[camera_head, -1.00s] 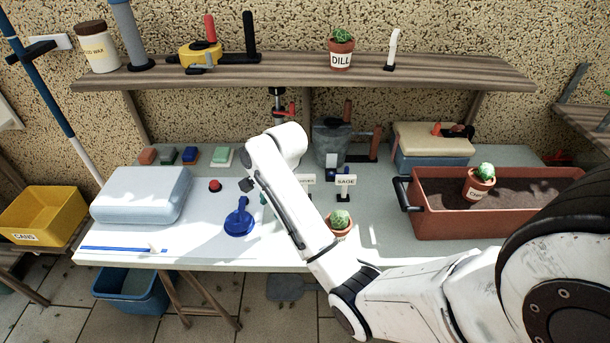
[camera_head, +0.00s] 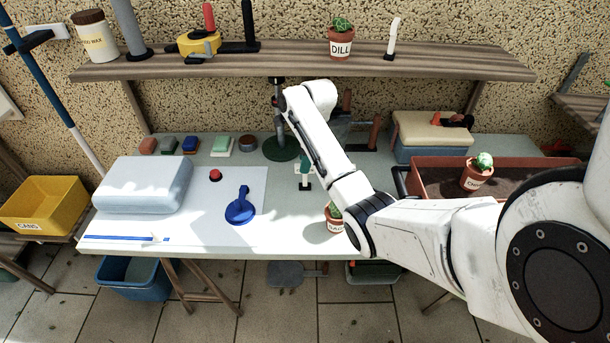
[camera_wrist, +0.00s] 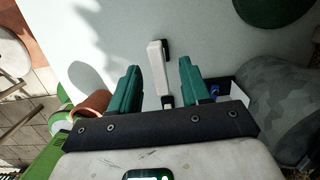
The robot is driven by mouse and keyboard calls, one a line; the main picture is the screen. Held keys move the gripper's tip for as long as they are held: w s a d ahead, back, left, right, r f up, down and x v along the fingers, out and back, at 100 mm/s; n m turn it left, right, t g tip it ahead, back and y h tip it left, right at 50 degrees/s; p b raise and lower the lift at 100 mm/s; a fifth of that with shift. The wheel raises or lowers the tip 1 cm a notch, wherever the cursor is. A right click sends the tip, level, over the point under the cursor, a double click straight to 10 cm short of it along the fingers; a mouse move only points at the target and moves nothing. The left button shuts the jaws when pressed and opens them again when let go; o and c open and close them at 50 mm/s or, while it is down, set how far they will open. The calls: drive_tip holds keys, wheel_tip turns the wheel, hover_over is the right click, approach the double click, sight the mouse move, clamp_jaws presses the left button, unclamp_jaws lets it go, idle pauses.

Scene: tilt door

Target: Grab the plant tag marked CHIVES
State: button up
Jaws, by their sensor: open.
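In the wrist view a white plant tag (camera_wrist: 158,68) stands between the two green fingers of my gripper (camera_wrist: 160,66). The fingers are open, one on each side of it, with visible gaps. In the head view a white tag on a black base (camera_head: 305,173) shows just left of my arm, with green finger parts around its top; its lettering is not readable. The tag marked SAGE, seen earlier, is hidden now behind my arm.
A potted plant (camera_head: 334,217) stands in front, partly behind my arm; an orange pot (camera_wrist: 93,104) shows left of my fingers in the wrist view. A blue tool (camera_head: 240,207) lies left on the bench. A planter (camera_head: 418,178) is right. A round green base (camera_head: 281,148) stands behind.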

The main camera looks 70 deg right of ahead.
sight(305, 177)
drive_tip(key=shift+w+a+f, duration=0.1)
drive_tip(key=shift+a+f, duration=0.05)
drive_tip(key=shift+f, duration=2.1)
clamp_jaws()
